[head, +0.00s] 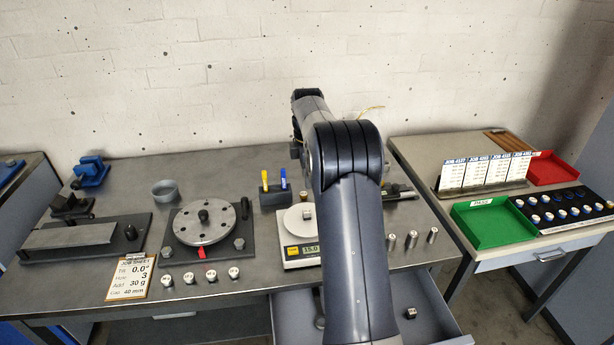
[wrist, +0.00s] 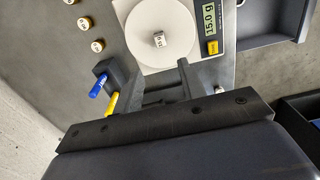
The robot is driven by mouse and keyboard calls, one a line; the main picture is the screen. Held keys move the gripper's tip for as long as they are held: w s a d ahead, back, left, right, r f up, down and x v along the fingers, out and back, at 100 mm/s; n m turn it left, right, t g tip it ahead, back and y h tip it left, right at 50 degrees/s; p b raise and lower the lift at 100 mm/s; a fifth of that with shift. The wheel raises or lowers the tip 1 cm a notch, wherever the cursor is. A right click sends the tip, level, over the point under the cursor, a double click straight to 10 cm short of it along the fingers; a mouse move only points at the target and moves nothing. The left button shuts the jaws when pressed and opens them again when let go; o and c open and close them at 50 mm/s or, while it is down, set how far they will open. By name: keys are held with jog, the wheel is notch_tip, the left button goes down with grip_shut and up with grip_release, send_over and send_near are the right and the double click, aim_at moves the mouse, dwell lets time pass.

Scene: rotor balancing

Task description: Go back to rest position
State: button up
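My arm rises through the middle of the head view and bends down behind itself, so my gripper is mostly hidden there. In the wrist view my gripper (wrist: 162,76) shows two dark fingers spread apart with nothing between them. The digital scale (head: 291,252) is below it, reading 15.0 g. A small metal weight (wrist: 159,40) stands on the scale's round white pan (wrist: 143,17). The fingers are beside the scale, near the pen holder, and apart from the weight as seen.
The pen holder (head: 270,197) has a yellow and a blue marker. The rotor disc (head: 204,222) sits on its dark base at left. Several small weights stand in front. An open drawer (head: 431,312) juts out under the bench. The right table holds a green tray (head: 487,228) and red tray (head: 553,170).

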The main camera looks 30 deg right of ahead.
aim_at(307, 212)
notch_tip(307, 212, down, 13)
jog(key=shift+r+p, duration=0.2)
jog(key=shift+p, duration=0.85)
jog(key=shift+r+b, duration=0.4)
jog(key=shift+r, duration=1.75)
jog(key=shift+f, duration=0.1)
